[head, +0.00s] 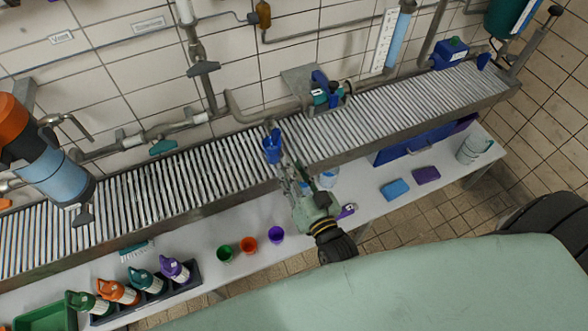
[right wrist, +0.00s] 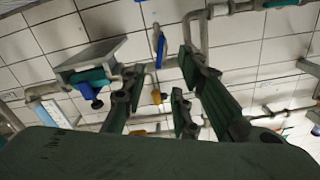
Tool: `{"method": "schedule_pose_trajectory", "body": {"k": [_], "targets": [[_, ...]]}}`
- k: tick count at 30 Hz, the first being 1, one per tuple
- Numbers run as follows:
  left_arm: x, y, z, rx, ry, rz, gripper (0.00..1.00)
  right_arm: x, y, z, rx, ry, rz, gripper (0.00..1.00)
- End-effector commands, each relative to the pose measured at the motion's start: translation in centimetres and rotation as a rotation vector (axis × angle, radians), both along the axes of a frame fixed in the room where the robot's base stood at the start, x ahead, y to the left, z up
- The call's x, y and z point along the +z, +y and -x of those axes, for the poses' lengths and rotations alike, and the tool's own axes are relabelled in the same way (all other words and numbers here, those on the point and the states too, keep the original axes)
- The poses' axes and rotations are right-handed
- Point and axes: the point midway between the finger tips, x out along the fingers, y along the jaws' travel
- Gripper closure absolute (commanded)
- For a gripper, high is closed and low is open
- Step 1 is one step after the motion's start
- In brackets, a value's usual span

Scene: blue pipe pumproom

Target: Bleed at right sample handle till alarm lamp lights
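My right gripper (head: 287,174) reaches up over the roller shelf's front edge in the head view. Its fingers stand apart in the right wrist view (right wrist: 160,78), with nothing held between them. In the right wrist view a slim blue lever (right wrist: 161,49) shows beyond the gap, apart from the fingers. A blue handle (head: 320,77) with a teal valve body (head: 321,97) sits on the pipe to the right. I cannot tell which handle is the sample handle. No lit lamp is visible.
The roller shelf (head: 225,145) runs along the tiled wall. An orange and light-blue unit (head: 45,155) stands at the left.

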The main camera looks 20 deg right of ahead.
Motion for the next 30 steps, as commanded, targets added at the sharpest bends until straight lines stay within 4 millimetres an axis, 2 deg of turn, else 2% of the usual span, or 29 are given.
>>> {"method": "schedule_pose_trajectory", "body": {"k": [5, 13, 20, 30], "targets": [[-0.1, 0.0, 0.0, 0.000, 0.000, 0.000, 0.72, 0.1, 0.0, -0.2, -0.001, -0.002, 0.000, 0.73], [-0.9, 0.0, 0.0, 0.000, -0.001, 0.000, 0.72, 0.7, -0.2, -3.2, -0.003, -0.010, 0.001, 0.73], [-0.8, 0.0, 0.0, 0.001, -0.001, 0.000, 0.72, 1.0, -0.1, -5.0, 0.001, -0.001, 0.002, 0.73], [0.0, 0.0, 0.0, 0.001, -0.001, 0.000, 0.72, 1.0, 0.1, -10.2, 0.000, -0.002, 0.002, 0.73]]}}
